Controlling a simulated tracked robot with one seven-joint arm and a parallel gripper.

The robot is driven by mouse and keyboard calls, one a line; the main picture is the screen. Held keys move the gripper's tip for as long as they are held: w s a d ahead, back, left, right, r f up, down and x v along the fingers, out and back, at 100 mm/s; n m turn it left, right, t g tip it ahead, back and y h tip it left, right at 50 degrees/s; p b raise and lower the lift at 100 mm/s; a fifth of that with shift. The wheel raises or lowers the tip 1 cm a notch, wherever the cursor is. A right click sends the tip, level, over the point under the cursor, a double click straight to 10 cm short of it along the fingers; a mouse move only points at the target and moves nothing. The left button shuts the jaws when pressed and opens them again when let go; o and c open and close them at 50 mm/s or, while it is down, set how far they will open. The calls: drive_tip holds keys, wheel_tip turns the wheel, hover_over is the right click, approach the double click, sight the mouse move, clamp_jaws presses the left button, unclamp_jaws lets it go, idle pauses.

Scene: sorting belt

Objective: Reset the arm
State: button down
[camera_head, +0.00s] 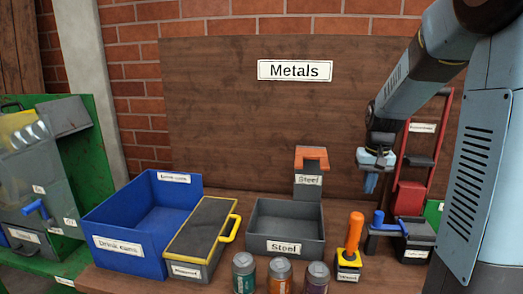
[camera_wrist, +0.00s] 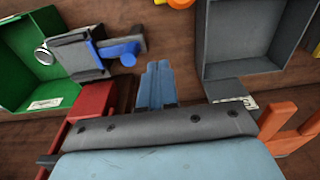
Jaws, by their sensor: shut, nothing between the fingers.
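My arm comes in from the upper right in the head view and bends down. My gripper (camera_head: 371,183) hangs above the back right part of the bench, left of a red-framed device. In the wrist view my gripper's blue fingers (camera_wrist: 156,85) are together with nothing between them. It is apart from the objects around it.
A blue drink cans bin (camera_head: 120,243), a lidded box with a yellow handle (camera_head: 203,230) and a grey steel bin (camera_head: 285,243) stand on the bench. Several cans line the front. An orange-handled device (camera_head: 349,255) and blue-levered device (camera_head: 400,228) stand right; the red-framed device (camera_head: 410,195) is behind.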

drive_tip(key=s+a+r+n+t, duration=0.1)
drive_tip(key=s+a+r, duration=0.3)
drive_tip(key=s, duration=0.7)
drive_tip(key=s+a+r+n+t, duration=0.1)
drive_tip(key=s+a+r+t, duration=0.2)
drive_tip(key=s, duration=0.8)
drive_tip(key=shift+s+a+r+t, duration=0.4)
drive_tip(key=shift+a+r, duration=0.9)
drive_tip(key=shift+r, duration=0.45)
